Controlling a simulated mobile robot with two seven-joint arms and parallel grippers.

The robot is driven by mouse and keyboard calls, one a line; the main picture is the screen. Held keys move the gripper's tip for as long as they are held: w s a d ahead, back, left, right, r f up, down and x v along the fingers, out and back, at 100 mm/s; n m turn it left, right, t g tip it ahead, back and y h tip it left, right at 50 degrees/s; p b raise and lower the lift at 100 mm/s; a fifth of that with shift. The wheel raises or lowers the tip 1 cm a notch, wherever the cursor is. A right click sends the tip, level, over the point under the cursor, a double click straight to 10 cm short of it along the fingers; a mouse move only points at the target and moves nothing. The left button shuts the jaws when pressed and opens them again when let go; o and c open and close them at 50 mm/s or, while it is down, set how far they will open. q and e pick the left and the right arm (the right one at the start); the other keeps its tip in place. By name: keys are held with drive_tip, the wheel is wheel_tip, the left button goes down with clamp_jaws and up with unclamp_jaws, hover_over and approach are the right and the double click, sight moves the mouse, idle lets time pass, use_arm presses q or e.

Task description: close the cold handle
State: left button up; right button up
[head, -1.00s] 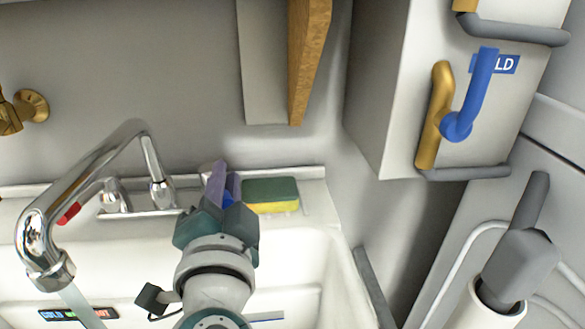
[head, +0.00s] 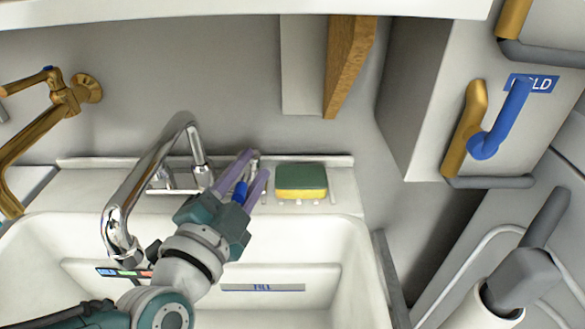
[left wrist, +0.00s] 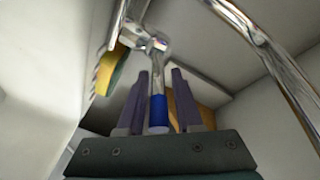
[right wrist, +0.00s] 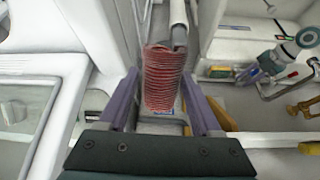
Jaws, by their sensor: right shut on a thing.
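The cold handle (left wrist: 158,108) is a chrome lever with a blue tip on the sink faucet. In the left wrist view it lies between the two purple fingers of my left gripper (left wrist: 160,92), which are apart on either side of it. In the head view my left gripper (head: 254,182) is at the back rim of the sink, with the blue tip (head: 240,191) between its fingers. The chrome faucet (head: 150,178) stands left of it. My right gripper (right wrist: 163,100) is shut on a red ribbed grip (right wrist: 163,80) and is outside the head view.
A green and yellow sponge (head: 301,182) lies on the rim just right of my left gripper. A white cabinet (head: 430,90) with a blue-handled valve (head: 498,122) stands at right. A gold pipe fixture (head: 62,97) is on the wall at left. The sink basin (head: 330,240) is below.

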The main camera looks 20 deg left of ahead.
use_arm(q)
drive_tip(key=shift+o, duration=0.8)
drive_tip(key=s+d+p, duration=0.1)
drive_tip(key=s+p, duration=0.1)
drive_tip(key=s, duration=1)
drive_tip(key=shift+d, duration=0.3)
use_arm(e)
wheel_tip(320, 180, up, 2)
drive_tip(key=shift+r, duration=0.1)
drive_tip(key=shift+s, duration=0.1)
